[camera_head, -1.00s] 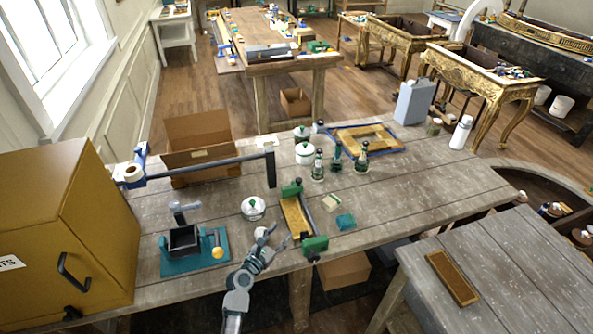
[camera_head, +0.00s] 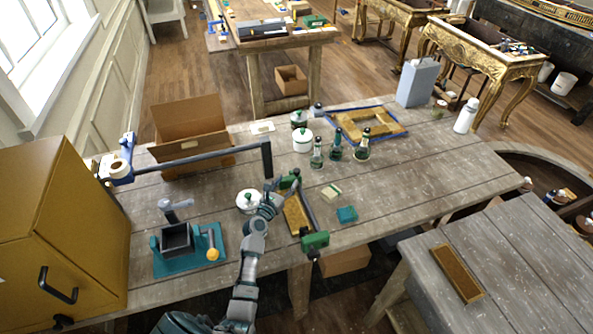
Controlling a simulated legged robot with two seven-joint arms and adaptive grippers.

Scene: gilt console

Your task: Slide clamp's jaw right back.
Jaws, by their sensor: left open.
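A small clamp with green jaws and a dark bar (camera_head: 309,213) lies on the workbench, alongside a gilt frame piece (camera_head: 294,217). Its far green jaw (camera_head: 290,182) is at the piece's far end. Its near green jaw (camera_head: 315,241) is at the bench's front edge. My left gripper (camera_head: 274,195) is open, just left of the far jaw; I cannot tell whether they touch. A longer bar clamp with a blue end (camera_head: 116,171) and a dark bar (camera_head: 205,158) lies farther back on the left. My right gripper is not in view.
A white lidded pot (camera_head: 249,201) is close to the left of my gripper. A teal fixture (camera_head: 188,262) stands farther left.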

